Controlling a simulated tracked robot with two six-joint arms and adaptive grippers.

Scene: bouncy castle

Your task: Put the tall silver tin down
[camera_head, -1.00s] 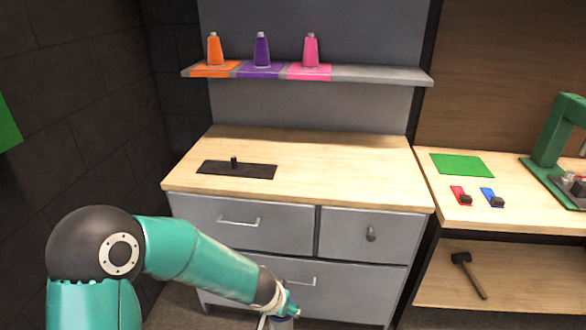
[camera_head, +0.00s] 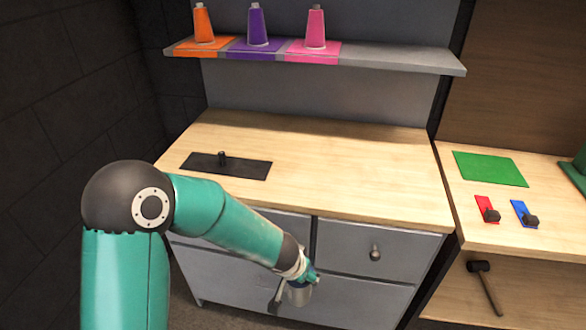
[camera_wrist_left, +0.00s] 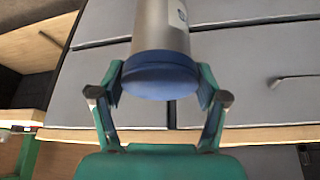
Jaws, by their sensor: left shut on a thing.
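My left gripper (camera_head: 303,277) is shut on the tall silver tin (camera_head: 298,294), in front of the grey drawers in the head view. The arm hides part of the tin there. In the left wrist view the silver tin (camera_wrist_left: 160,28), with a blue end and a small pale label, sits between the two fingers of the gripper (camera_wrist_left: 160,84). The tin is held in the air, clear of the wooden countertop (camera_head: 340,172). My right gripper is not in view.
A black plate with a peg (camera_head: 205,165) lies on the countertop's left; the rest is clear. Orange (camera_head: 203,26), purple (camera_head: 258,28) and pink (camera_head: 315,28) cones stand on the shelf (camera_head: 400,60), whose right end is empty. A side bench (camera_head: 490,230) stands at right.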

